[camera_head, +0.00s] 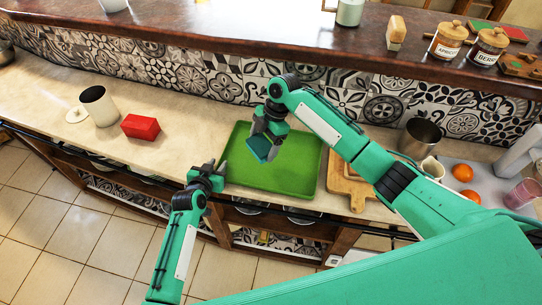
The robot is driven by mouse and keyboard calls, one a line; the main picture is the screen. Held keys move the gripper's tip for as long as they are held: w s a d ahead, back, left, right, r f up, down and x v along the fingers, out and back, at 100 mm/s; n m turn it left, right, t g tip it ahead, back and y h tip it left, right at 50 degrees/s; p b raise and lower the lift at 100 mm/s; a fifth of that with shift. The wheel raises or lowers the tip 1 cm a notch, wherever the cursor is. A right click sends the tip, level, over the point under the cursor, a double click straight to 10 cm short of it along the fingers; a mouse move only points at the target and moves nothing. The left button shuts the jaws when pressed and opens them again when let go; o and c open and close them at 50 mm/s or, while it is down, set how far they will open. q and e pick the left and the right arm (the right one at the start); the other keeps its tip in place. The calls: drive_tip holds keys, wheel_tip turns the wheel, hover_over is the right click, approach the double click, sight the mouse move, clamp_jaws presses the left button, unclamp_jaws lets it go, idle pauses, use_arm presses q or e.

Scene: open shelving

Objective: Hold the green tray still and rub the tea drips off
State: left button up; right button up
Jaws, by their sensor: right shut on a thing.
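The green tray (290,183) lies flat on the pale counter in the middle of the head view. My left gripper (216,166) is at the tray's left edge, near its front left corner. Its fingers look spread apart, and I cannot tell whether they touch the rim. My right gripper (264,137) is over the tray's back left part, shut on a dark teal cloth or sponge (259,149). I cannot tell whether this touches the tray. No tea drips can be made out on the visible tray surface.
A red block (140,127) and a white canister (99,106) stand to the left. Wooden boards (346,187) lie right of the tray. A metal cup (420,138) and oranges (463,173) are further right. A raised shelf (230,34) runs behind.

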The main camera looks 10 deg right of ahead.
use_arm(q)
drive_tip(key=v, duration=1.2)
drive_tip(key=shift+f, duration=0.15)
